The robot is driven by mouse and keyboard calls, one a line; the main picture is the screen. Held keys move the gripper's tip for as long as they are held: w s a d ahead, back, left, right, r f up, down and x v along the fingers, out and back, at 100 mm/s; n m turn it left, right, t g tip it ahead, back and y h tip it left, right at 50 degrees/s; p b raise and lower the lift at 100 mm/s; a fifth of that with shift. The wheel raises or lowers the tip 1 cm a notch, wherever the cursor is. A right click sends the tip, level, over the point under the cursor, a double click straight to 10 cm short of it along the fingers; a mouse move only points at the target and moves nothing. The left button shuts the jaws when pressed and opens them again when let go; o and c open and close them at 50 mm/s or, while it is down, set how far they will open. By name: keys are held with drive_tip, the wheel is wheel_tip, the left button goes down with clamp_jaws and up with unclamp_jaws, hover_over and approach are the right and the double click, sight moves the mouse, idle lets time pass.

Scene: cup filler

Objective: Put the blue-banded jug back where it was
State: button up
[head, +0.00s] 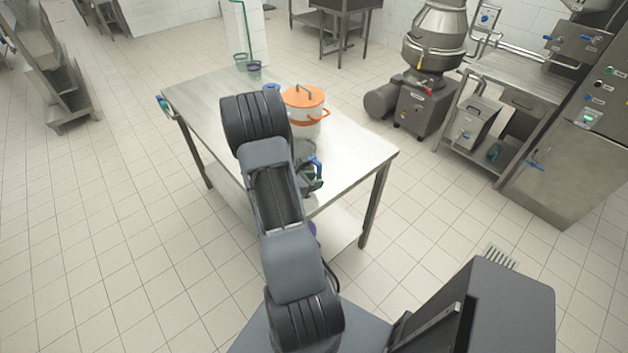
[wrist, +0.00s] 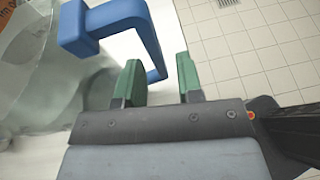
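A clear jug with a blue handle (wrist: 108,20) fills the left of the wrist view; its see-through body (wrist: 35,75) is cut off by the frame edge. I cannot make out a blue band on it. In the head view the blue handle (head: 318,166) shows just right of my arm, at the table's near edge, with the body mostly hidden. My gripper (wrist: 157,75) has its green fingers apart, and the handle's lower end shows between them with gaps on both sides. In the head view my gripper (head: 316,184) is partly hidden by my arm.
A white pot with an orange lid (head: 303,97) stands on the steel table (head: 352,148) behind the jug. Another blue item (head: 271,87) shows beside it, partly hidden. Two greenish vessels (head: 254,67) stand at the far end. The right part of the tabletop is clear.

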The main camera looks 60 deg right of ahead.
drive_tip(key=shift+o, duration=0.4)
drive_tip(key=shift+r, duration=0.15)
drive_tip(key=shift+w+a+r, duration=0.1)
drive_tip(key=shift+r, duration=0.05)
drive_tip(key=w+a+r+m+t+y, duration=0.1)
drive_tip(key=a+r+m+t+y, duration=0.2)
drive_tip(key=a, duration=0.9)
drive_tip(key=w+a+r+m+t+y, duration=0.1)
drive_tip(key=a+r+m+t+y, duration=0.2)
drive_tip(key=a+r, duration=0.6)
drive_tip(key=w+a+r+m+t+y+b, duration=0.1)
drive_tip(key=a+r+m+t+y, duration=0.3)
drive_tip(key=a, duration=1.2)
wheel_tip(320, 180, up, 3)
drive_tip(key=m+y, duration=0.2)
drive_tip(key=m, duration=0.1)
drive_tip(key=shift+w+a, duration=0.2)
drive_tip(key=shift+w, duration=0.1)
